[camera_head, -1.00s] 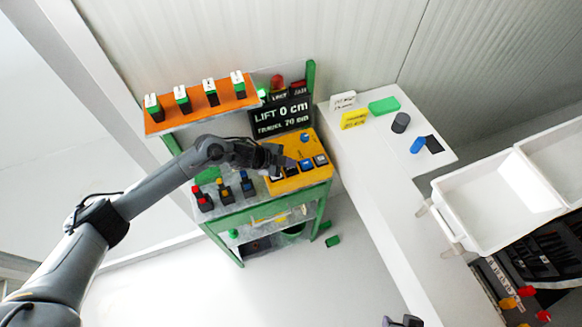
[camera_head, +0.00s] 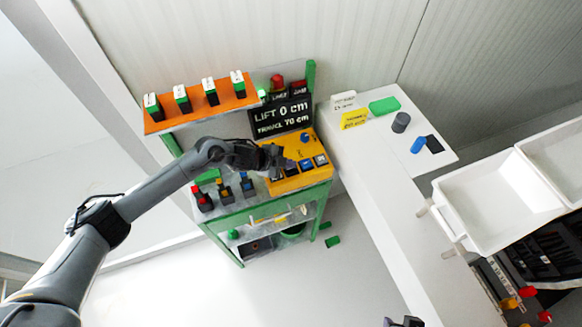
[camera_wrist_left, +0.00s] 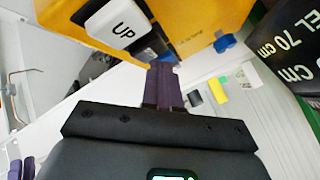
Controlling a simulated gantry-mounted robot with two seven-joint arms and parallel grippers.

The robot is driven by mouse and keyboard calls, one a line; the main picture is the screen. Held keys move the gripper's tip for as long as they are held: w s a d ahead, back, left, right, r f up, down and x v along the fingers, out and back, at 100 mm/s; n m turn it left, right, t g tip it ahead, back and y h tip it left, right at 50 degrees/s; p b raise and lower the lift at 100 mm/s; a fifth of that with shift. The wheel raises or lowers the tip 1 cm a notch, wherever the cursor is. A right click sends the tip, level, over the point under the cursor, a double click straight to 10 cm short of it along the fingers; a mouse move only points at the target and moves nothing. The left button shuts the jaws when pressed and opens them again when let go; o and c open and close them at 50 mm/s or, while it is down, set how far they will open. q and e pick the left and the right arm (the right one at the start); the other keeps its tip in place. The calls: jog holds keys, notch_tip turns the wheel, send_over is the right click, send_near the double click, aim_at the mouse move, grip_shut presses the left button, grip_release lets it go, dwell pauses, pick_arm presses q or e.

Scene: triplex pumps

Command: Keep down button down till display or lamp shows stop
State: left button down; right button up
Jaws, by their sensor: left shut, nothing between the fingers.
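The yellow button box (camera_head: 300,180) sits on the green-framed bench. Its buttons are partly hidden by my left gripper in the head view. The left wrist view shows a white button cap marked UP (camera_wrist_left: 122,24) and a dark button beside it, close to the fingers. My left gripper (camera_head: 277,163) is shut and empty over the box; its fingertips (camera_wrist_left: 163,72) are at the box's edge in the wrist view. I cannot tell whether they touch a button. The black display (camera_head: 283,117) reads LIFT 0 cm and TRAVEL 70 cm. A red lamp (camera_head: 277,82) stands above it.
An orange shelf (camera_head: 200,108) with several switches is left of the display. Red, orange and blue-topped controls stand left of the box. A white counter (camera_head: 365,160) with small blocks and white bins (camera_head: 495,205) lie to the right. A dark piece shows at the bottom edge.

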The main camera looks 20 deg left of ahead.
aim_at(288, 170)
pick_arm(q)
jog(key=shift+f+b, duration=0.3)
jog(key=shift+f, duration=0.25)
dwell(0.4)
dwell(1.9)
dwell(0.8)
jog(key=shift+r, duration=0.15)
jog(key=shift+r+p, duration=0.85)
jog(key=shift+p, duration=0.1)
jog(key=shift+r, duration=0.1)
notch_tip(288, 170, up, 5)
jog(key=p, duration=0.4)
jog(key=shift+p, duration=0.35)
